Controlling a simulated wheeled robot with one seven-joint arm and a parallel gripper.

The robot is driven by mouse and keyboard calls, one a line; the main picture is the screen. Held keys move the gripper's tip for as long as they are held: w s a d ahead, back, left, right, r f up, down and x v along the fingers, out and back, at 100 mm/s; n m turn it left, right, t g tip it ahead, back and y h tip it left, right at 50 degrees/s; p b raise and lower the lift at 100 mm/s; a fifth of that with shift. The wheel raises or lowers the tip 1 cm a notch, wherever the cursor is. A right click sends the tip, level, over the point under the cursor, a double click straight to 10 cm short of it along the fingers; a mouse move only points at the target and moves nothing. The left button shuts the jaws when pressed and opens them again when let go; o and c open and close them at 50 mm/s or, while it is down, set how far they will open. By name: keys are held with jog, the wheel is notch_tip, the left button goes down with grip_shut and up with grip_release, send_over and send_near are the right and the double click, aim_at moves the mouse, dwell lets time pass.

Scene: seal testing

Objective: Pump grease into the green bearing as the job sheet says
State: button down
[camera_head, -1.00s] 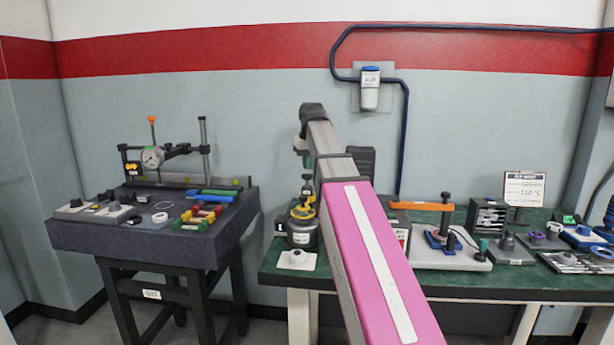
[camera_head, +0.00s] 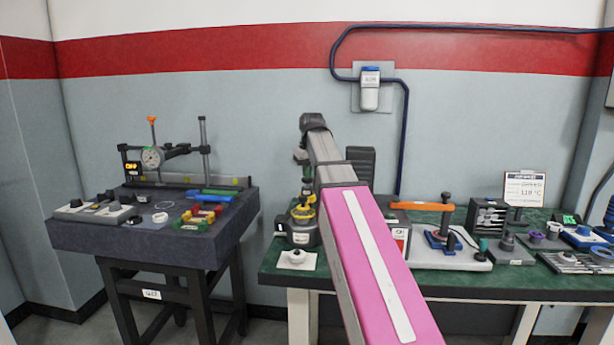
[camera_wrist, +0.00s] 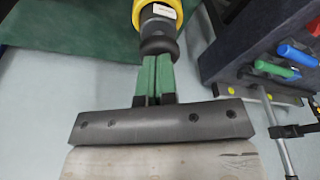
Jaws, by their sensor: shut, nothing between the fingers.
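In the wrist view, my gripper (camera_wrist: 152,80) is shut and empty, its green fingers together. The fingertips are at the black cap (camera_wrist: 158,46) of a yellow device with a white label (camera_wrist: 163,10); I cannot tell if they touch. In the head view, a yellow-and-black device on a dark, labelled base (camera_head: 303,232) stands at the green bench's left end, below my arm's end; it looks like the grease pump. I cannot pick out the green bearing for certain. A white printed sheet (camera_head: 525,187) stands at the back right; its text is mostly unreadable, though "110 °C" shows.
A dark table (camera_head: 75,235) at left carries a dial gauge (camera_head: 152,157) and coloured-handled tools. My pink arm link hides the bench's middle-left.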

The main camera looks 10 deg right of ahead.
jog(key=shift+f, duration=0.4)
jog(key=shift+r, duration=0.15)
jog(key=shift+w+v, duration=0.2)
jog(key=shift+v, duration=0.75)
jog(key=shift+w+v, duration=0.2)
jog(key=shift+v, duration=0.7)
jog(key=shift+r, duration=0.2)
jog(key=v, duration=0.3)
jog(key=w+v, duration=0.1)
jog(key=v, duration=0.1)
jog(key=shift+a+r, duration=0.15)
jog(key=shift+r, duration=0.35)
